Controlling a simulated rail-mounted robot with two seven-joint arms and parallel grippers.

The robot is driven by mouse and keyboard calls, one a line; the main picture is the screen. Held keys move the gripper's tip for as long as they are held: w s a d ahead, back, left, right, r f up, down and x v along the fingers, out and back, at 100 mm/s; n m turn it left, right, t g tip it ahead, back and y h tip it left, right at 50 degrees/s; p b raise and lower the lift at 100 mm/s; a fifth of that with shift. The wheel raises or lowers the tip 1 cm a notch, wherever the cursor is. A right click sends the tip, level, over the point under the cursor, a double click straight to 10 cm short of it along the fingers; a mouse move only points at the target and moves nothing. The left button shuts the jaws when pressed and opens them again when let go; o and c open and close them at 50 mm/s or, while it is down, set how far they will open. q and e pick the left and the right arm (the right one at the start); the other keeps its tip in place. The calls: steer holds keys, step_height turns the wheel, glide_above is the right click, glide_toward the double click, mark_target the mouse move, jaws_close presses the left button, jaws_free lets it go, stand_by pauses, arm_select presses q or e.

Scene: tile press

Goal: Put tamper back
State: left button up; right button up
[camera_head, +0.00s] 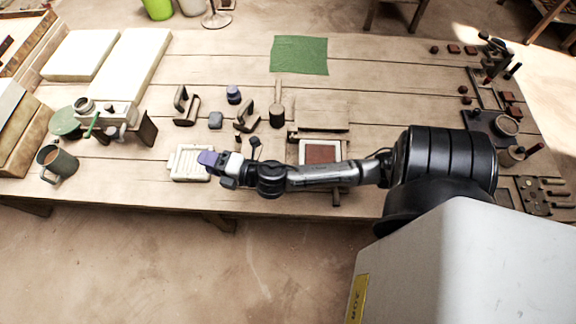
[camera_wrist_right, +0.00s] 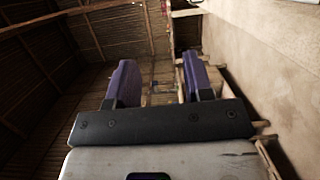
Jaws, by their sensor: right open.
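My right gripper (camera_head: 207,158) reaches in from the right, above a pale frame-like tray (camera_head: 178,163) at the table's front edge. In the right wrist view its two purple fingers (camera_wrist_right: 160,82) stand apart with nothing between them. Several small tools stand behind it: a dark round-topped piece (camera_head: 233,95), a block with an upright wooden handle (camera_head: 277,115), and dark handled tools (camera_head: 247,117) and (camera_head: 186,106). I cannot tell for certain which one is the tamper. My left gripper is not in view.
A mould with a reddish-brown slab (camera_head: 322,152) lies partly behind my right arm. A green cloth (camera_head: 299,55) lies at the back. A grey mug (camera_head: 57,163) and white slabs (camera_head: 132,68) are at left. Small tools and red-brown blocks (camera_head: 508,97) line the right edge.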

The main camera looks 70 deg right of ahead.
steer(key=s+a+f+m+g, duration=0.2)
steer(key=s+f+m+g, duration=0.1)
steer(key=s, duration=0.4)
steer(key=s+a+f+m+g, duration=0.2)
steer(key=s+f+m+g, duration=0.2)
steer(key=s+m+g, duration=0.2)
steer(key=s+a+f+m+g, duration=0.2)
steer(key=s+f+m+g, duration=0.1)
steer(key=s+m+g, duration=0.2)
steer(key=s+m, duration=0.2)
steer(key=s, duration=0.2)
steer(key=shift+s+a+f+m, duration=0.15)
steer(key=shift+s+f+m, duration=0.15)
steer(key=shift+f, duration=0.1)
